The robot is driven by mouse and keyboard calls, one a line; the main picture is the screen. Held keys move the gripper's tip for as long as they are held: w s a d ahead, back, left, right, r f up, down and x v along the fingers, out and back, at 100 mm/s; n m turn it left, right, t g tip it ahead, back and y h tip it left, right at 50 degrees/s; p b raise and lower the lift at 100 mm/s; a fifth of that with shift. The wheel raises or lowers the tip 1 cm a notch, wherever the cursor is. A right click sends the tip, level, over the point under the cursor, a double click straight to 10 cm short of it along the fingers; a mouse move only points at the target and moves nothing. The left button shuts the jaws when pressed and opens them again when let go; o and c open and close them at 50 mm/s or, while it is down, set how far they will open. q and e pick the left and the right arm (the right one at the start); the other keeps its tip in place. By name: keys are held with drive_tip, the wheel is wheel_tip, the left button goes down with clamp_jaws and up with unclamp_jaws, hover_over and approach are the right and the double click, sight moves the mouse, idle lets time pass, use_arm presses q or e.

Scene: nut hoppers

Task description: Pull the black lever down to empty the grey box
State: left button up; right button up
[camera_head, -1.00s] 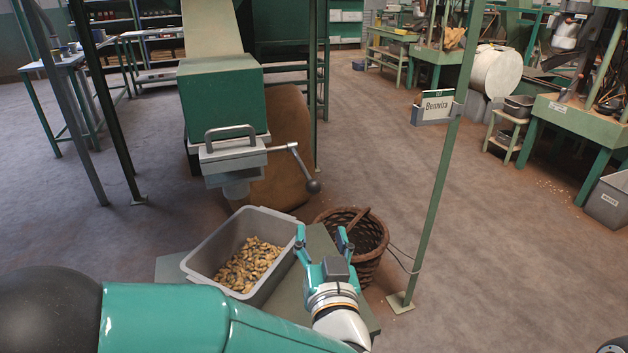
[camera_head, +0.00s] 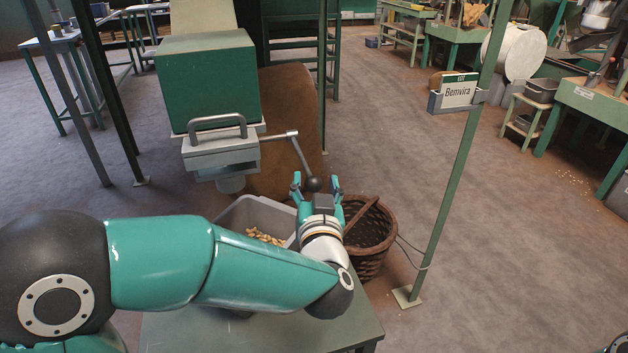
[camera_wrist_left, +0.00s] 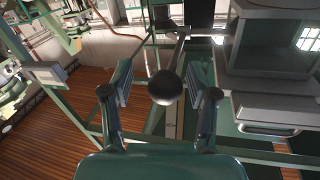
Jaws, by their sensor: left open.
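The lever is a grey rod with a black ball knob (camera_head: 313,184) hanging down to the right of the grey metal box (camera_head: 220,155) under a green hopper (camera_head: 208,82). My left gripper (camera_head: 316,190) is open at the knob, a finger on either side. In the left wrist view the knob (camera_wrist_left: 166,87) sits between the open fingers (camera_wrist_left: 162,84), with gaps on both sides. The grey box also shows at right there (camera_wrist_left: 270,85). A grey bin (camera_head: 258,211) with nuts (camera_head: 262,236) stands below, partly hidden by my left arm.
A wicker basket (camera_head: 368,240) stands right of the bin, just behind my gripper. A thin green post (camera_head: 450,190) rises farther right. The green table top (camera_head: 270,335) lies under my arm. Open floor is at right.

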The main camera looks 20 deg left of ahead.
use_arm(q)
drive_tip(key=shift+a, duration=0.2)
use_arm(e)
drive_tip(key=shift+d, duration=0.1)
use_arm(q)
clamp_jaws()
drive_tip(key=shift+r, duration=0.1)
